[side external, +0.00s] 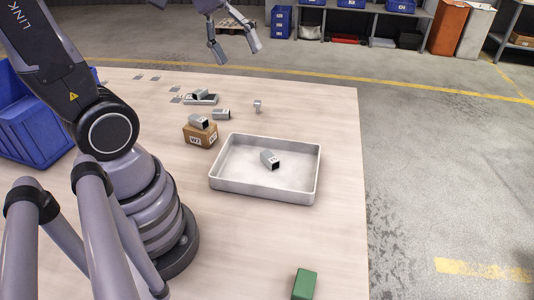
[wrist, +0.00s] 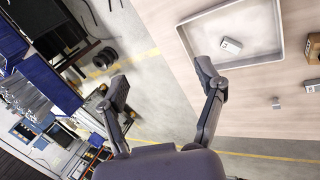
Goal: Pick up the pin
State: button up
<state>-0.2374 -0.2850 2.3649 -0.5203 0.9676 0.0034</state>
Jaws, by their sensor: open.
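The pin (side external: 257,105) appears to be the small grey piece standing alone on the table, behind the tray. It also shows in the wrist view (wrist: 276,103), at the right, as a small grey shape. My gripper (side external: 236,50) is open and empty, high up at the top of the side view, well away from the pin. In the wrist view its two fingers (wrist: 162,78) are spread wide with nothing between them, and the pin lies to the right of them.
A grey tray (side external: 265,195) holds one galvanized bracket (side external: 270,160). Another bracket (side external: 199,121) lies on a cardboard box (side external: 200,138), with more beside and behind it. A green block (side external: 304,284) stands at the front; a blue bin (side external: 35,125) is left. The table's right side is clear.

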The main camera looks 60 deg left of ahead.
jog(key=w+a+f+n+t+h, duration=0.1)
jog(key=w+a+f+n+h, duration=0.1)
jog(key=w+n, duration=0.3)
jog(key=w+a+f+n+t+h, duration=0.1)
jog(key=w+a+f+n+h, duration=0.15)
jog(key=w, duration=0.35)
jog(key=w+a+f+n+t, duration=0.5)
jog(key=w+a+f+n, duration=0.4)
jog(key=a, duration=0.3)
jog(key=n+t+y, duration=0.4)
jog(key=n+y, duration=0.6)
jog(key=n, duration=0.4)
send_near(257, 106)
jog(key=shift+s+a+r, duration=0.3)
jog(key=shift+a+r, duration=0.05)
jog(key=shift+a, duration=0.05)
jog(key=shift+w+a+f+n, duration=0.15)
jog(key=shift+w+f+n, duration=0.05)
jog(key=shift+f+n, duration=0.1)
jog(key=x, duration=1.1)
jog(key=shift+f, duration=0.3)
grip_shut()
jog(key=shift+r, duration=0.1)
